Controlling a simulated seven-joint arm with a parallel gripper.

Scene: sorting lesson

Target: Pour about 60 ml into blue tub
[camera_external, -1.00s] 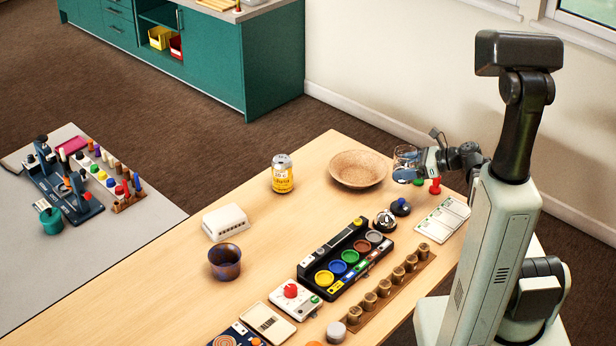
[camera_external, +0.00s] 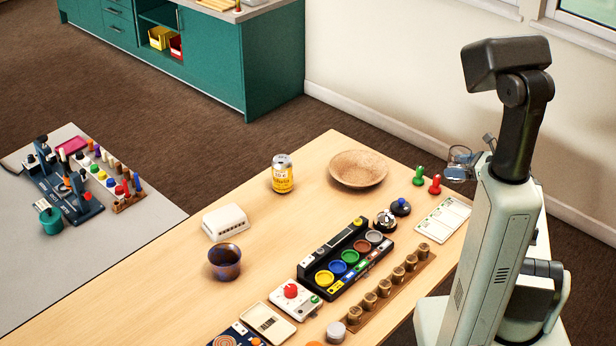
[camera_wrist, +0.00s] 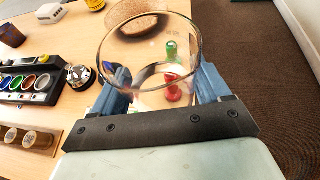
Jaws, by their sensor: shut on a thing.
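The blue tub (camera_external: 337,267) sits in a black tray (camera_external: 344,290) on the table, between a yellow tub (camera_external: 324,278) and a green tub (camera_external: 350,256). My gripper (camera_wrist: 165,88) is shut on a clear glass (camera_wrist: 103,50), with one finger on each side. In the external view the glass (camera_external: 460,158) is held up at the right, beyond the table's right edge and well away from the tub.
A green pawn (camera_external: 419,176) and a red pawn (camera_external: 435,185) stand near the table's far right corner. A wide bowl (camera_external: 358,180), a can (camera_external: 282,174), a bell (camera_external: 385,221) and a rack of corked jars (camera_external: 397,277) surround the tray.

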